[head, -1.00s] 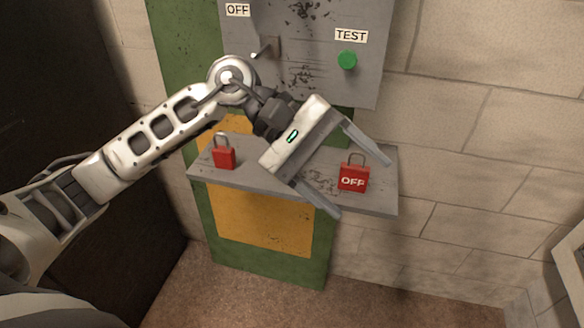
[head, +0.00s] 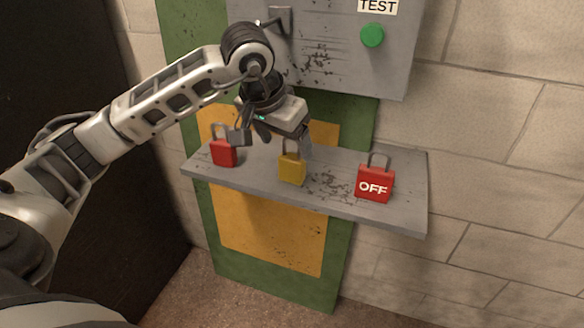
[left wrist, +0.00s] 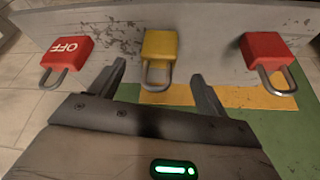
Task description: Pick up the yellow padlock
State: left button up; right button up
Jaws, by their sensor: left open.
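The yellow padlock (head: 292,169) stands on the grey shelf (head: 400,214), between two red padlocks. Its grey shackle is partly hidden behind my left gripper in the head view. In the left wrist view the yellow padlock (left wrist: 160,46) lies ahead between the two fingers (left wrist: 158,72). Its shackle points toward the gripper and appears between the fingertips. I cannot tell whether a finger touches it. My right gripper is not in view.
A plain red padlock (head: 223,153) stands to the left on the shelf, and a red padlock marked OFF (head: 375,184) to the right. A grey panel (head: 330,60) with a lever and a green button (head: 372,35) rises behind. The shelf's front is clear.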

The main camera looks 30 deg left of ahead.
aim_at(292, 156)
pick_arm(q)
jog(key=shift+x, duration=3)
jog(key=shift+w+d, duration=0.1)
jog(key=c, duration=1.2)
